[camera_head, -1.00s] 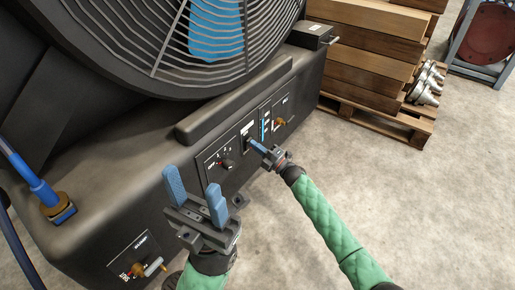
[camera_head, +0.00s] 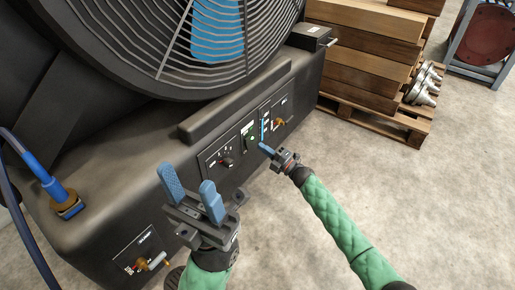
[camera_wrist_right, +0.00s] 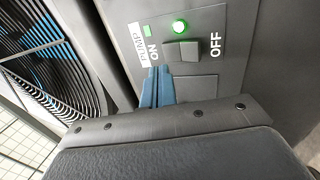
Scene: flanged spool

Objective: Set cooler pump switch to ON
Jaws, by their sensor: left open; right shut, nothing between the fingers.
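The pump switch is a grey rocker (camera_wrist_right: 187,51) on a panel between an ON label (camera_wrist_right: 153,51) and an OFF label (camera_wrist_right: 216,43). A round green lamp (camera_wrist_right: 180,27) beside it is lit. In the head view the switch panel (camera_head: 248,130) is on the cooler's front, with a green spot showing. My right gripper (camera_head: 266,148) is shut and empty, a little in front of the panel. In the right wrist view its blue fingertips (camera_wrist_right: 158,72) show near the ON side, apart from the rocker. My left gripper (camera_head: 191,190) is open and empty, left of the right one.
The black cooler has a large fan grille (camera_head: 215,45). A blue hose (camera_head: 35,165) is at left.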

